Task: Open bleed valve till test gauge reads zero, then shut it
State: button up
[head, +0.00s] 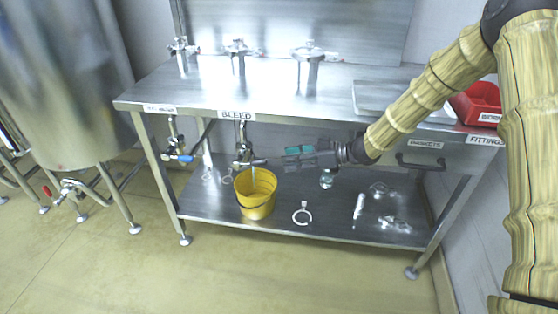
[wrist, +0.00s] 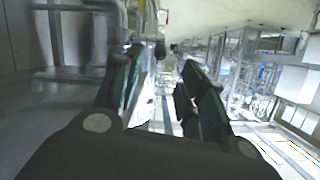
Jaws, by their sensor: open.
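The bleed valve (head: 243,150) hangs under the bench edge below the BLEED label (head: 237,115). Its lever (head: 258,162) appears to point right toward my gripper. My gripper (head: 285,156) is open with teal finger pads, just right of the lever, seemingly apart from it. Its fingers (wrist: 158,95) also show in the wrist view, with nothing clearly held. A pale blue-green stream or tube (head: 253,178) runs from the valve down into the yellow bucket (head: 256,208). I cannot pick out a readable test gauge; a small round object (head: 326,181) sits below my gripper, too small to identify.
The steel bench (head: 270,85) carries several metal fittings on top. A valve with a blue handle (head: 181,157) hangs left of the bleed valve. Loose parts, including a ring-shaped one (head: 302,213), lie on the lower shelf (head: 330,228). A red bin (head: 478,104) and drawer (head: 425,152) are right.

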jog(key=shift+s+d+r, duration=0.15)
jog(key=shift+d, duration=0.5)
